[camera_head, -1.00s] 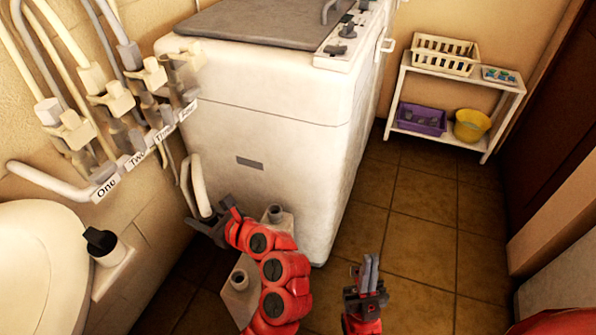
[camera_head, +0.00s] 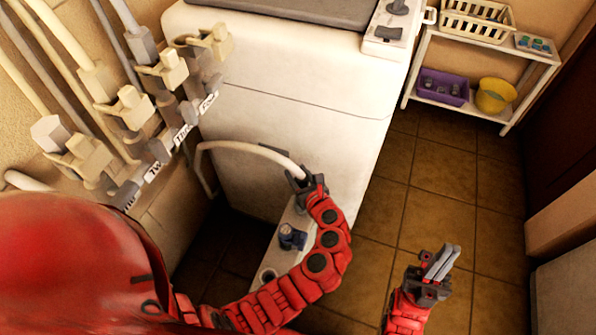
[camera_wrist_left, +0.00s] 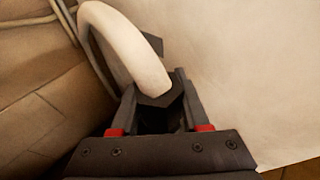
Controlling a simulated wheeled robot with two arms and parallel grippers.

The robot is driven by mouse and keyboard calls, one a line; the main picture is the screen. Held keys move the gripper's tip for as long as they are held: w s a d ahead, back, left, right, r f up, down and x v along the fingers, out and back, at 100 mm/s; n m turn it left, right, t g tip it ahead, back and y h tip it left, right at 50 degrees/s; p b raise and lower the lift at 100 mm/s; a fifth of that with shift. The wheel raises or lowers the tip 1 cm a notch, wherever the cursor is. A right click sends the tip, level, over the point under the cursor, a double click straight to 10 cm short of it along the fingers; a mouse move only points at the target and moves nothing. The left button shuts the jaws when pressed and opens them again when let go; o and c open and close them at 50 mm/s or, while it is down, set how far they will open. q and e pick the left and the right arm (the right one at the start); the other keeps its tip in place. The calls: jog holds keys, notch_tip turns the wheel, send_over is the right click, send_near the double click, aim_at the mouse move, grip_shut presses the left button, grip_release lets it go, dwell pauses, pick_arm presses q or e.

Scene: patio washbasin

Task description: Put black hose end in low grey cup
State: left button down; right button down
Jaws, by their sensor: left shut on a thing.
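A white hose (camera_head: 250,149) arcs from beside the white machine to my left gripper (camera_head: 303,178). In the left wrist view, the hose's dark end (camera_wrist_left: 160,97) sits between the fingers of my left gripper (camera_wrist_left: 158,105), which is shut on it. My left gripper is raised in front of the machine, above the far part of a light grey base (camera_head: 275,255) on the floor. A round grey cup (camera_head: 268,276) is at the base's near end, partly behind my arm. The base's far cup is mostly hidden by my gripper. My right gripper (camera_head: 441,263) is shut and empty over the floor.
The white machine (camera_head: 290,110) stands close behind my left gripper. A small dark blue fitting (camera_head: 292,237) stands on the grey base. Labelled taps (camera_head: 130,108) line the left wall. A white shelf (camera_head: 480,108) is at the back right. Tiled floor on the right is clear.

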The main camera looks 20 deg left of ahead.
aim_at(298, 183)
pick_arm(q)
jog(key=shift+f+b, duration=2.5)
jog(key=shift+b, duration=0.35)
jog(key=shift+r, duration=0.1)
jog(key=shift+p, duration=0.75)
jog(key=shift+p, duration=0.65)
jog(key=shift+f, duration=0.6)
jog(key=c, duration=0.7)
grip_release()
